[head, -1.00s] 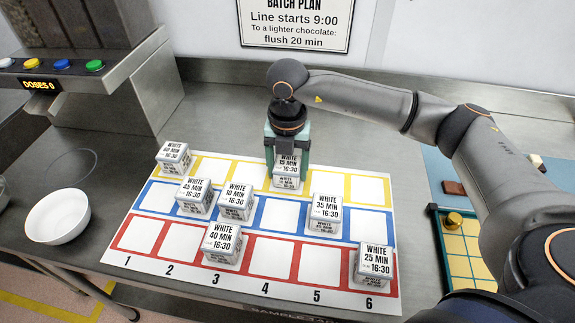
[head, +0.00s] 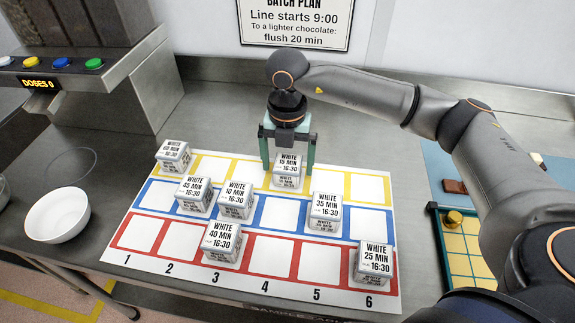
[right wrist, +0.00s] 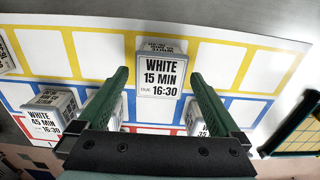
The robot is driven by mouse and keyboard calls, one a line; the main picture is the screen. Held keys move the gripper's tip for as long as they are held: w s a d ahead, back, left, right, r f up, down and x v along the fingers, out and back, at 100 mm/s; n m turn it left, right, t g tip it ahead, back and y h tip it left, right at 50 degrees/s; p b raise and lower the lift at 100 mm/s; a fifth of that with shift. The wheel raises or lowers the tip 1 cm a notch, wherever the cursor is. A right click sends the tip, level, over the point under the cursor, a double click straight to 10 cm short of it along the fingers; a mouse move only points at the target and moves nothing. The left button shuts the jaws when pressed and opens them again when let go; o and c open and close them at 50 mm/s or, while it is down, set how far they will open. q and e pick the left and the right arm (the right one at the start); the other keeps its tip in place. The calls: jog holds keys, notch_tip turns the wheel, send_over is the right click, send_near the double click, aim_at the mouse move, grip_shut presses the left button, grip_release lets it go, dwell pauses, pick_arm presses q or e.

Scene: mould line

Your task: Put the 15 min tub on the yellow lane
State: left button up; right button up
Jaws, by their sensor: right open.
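The 15 min tub (head: 287,170), a small pale box with a white label, stands upright on the yellow lane (head: 328,183) in its fourth column. My right gripper (head: 288,168) is open above and around it, with one green finger on each side and gaps between fingers and tub. In the right wrist view the tub (right wrist: 160,75) sits between the open fingertips (right wrist: 160,78), label facing the camera. My left gripper is not in view.
The 60 min tub (head: 173,156) stands on the yellow lane's first cell. The 45 min (head: 195,194), 10 min (head: 237,200) and 35 min (head: 324,213) tubs are on the blue lane. The 40 min (head: 222,241) and 25 min (head: 372,264) tubs are on red.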

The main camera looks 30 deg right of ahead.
aim_at(288, 164)
notch_tip(288, 164, up, 11)
jog(key=shift+f, duration=0.15)
dwell(0.4)
